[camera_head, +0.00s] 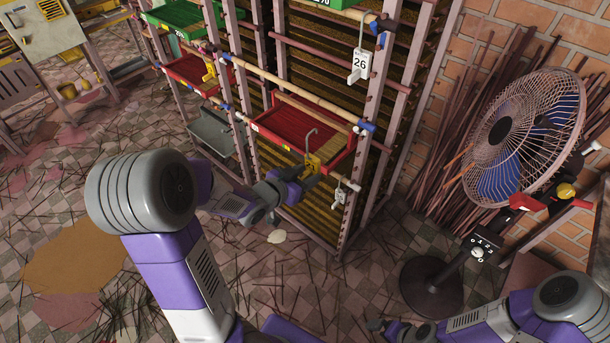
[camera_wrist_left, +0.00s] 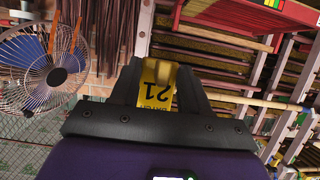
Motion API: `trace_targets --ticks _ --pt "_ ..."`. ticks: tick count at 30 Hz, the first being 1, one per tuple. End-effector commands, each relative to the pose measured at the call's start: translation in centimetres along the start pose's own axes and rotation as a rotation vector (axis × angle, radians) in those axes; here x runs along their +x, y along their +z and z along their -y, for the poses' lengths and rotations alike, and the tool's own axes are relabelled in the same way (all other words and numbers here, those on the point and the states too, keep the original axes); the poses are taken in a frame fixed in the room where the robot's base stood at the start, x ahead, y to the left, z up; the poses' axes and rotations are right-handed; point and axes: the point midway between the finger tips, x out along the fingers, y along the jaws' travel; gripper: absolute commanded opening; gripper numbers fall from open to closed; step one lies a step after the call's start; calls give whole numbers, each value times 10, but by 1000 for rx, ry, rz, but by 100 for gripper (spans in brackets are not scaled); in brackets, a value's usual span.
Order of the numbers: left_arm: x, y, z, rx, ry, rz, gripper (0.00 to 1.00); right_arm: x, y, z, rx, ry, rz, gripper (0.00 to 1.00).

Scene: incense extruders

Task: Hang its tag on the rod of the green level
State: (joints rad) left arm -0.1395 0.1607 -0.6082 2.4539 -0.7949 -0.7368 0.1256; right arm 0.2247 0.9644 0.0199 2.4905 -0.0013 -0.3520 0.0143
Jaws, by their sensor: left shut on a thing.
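My left gripper (camera_head: 306,172) is shut on a yellow tag (camera_head: 313,163), in front of the rack near the red tray. A grey wire hook (camera_head: 311,137) rises above the tag. The green tray (camera_head: 338,3) is cut off at the top edge. A rod (camera_head: 335,9) runs along its front, with a white tag (camera_head: 360,64) reading 26 near its right end. My right gripper (camera_head: 378,325) is low in the head view, its fingers too small to read.
A red tray (camera_head: 300,122) has a bamboo rod (camera_head: 285,84) above its front. Another yellow tag (camera_head: 210,73) hangs at the left red tray (camera_head: 187,72). A standing fan (camera_head: 525,135) and bundled sticks are at the right. Loose sticks litter the tiled floor.

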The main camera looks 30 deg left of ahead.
Motion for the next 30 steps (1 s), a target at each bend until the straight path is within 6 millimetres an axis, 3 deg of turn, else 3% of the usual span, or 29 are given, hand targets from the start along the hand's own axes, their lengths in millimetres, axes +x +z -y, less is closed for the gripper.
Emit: trace_targets --ticks 11,30 --pt "-26 11 0 -2 -1 -1 15 0 0 0 0 0 0 100" --pt "-46 20 -2 2 8 -5 15 52 -2 -19 0 0 0 100"
